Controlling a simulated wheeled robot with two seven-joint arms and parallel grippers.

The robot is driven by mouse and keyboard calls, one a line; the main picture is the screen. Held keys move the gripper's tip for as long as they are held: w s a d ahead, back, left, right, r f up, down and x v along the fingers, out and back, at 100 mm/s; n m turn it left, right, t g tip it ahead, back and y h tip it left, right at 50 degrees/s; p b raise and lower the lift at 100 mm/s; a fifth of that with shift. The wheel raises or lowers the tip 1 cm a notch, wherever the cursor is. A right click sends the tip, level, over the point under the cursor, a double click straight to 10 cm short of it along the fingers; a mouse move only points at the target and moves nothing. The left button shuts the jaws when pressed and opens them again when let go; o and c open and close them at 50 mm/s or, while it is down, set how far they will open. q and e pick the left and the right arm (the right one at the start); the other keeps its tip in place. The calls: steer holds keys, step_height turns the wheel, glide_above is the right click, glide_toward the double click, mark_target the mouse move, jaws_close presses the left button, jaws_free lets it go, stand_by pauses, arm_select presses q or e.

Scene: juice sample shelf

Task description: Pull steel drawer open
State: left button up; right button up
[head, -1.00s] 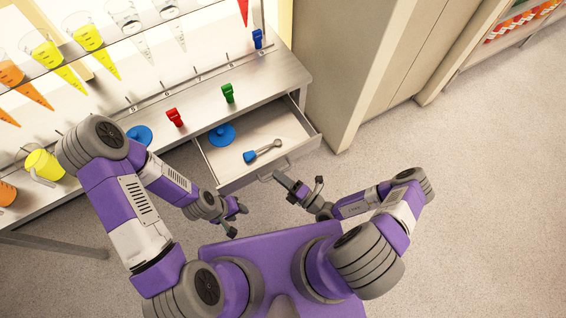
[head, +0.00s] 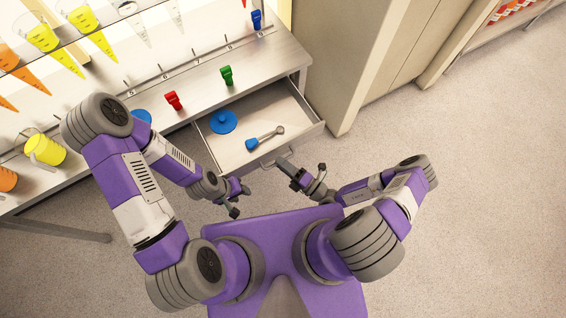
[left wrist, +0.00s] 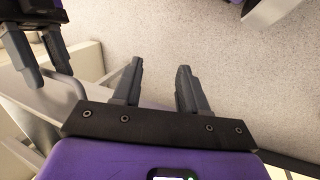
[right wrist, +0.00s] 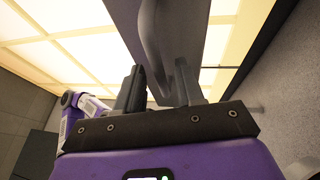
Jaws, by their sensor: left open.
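The steel drawer (head: 305,115) stands partly pulled out of the bench in the head view. It holds a blue round lid (head: 223,122) and a blue-ended spoon-like tool (head: 266,138). Its handle (right wrist: 153,45) is a curved metal bar and passes between the fingers of my right gripper (right wrist: 160,85) in the right wrist view.
The steel bench (head: 195,82) carries a red clip (head: 173,100), a green clip (head: 226,75) and a yellow jug (head: 45,150). A beige cabinet (head: 345,60) stands close right of the drawer. The floor (head: 470,190) on the right is clear.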

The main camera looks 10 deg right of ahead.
steer(key=v, duration=0.7)
steer(key=shift+s+d, duration=0.2)
steer(key=shift+s, duration=0.05)
stand_by(0.4)
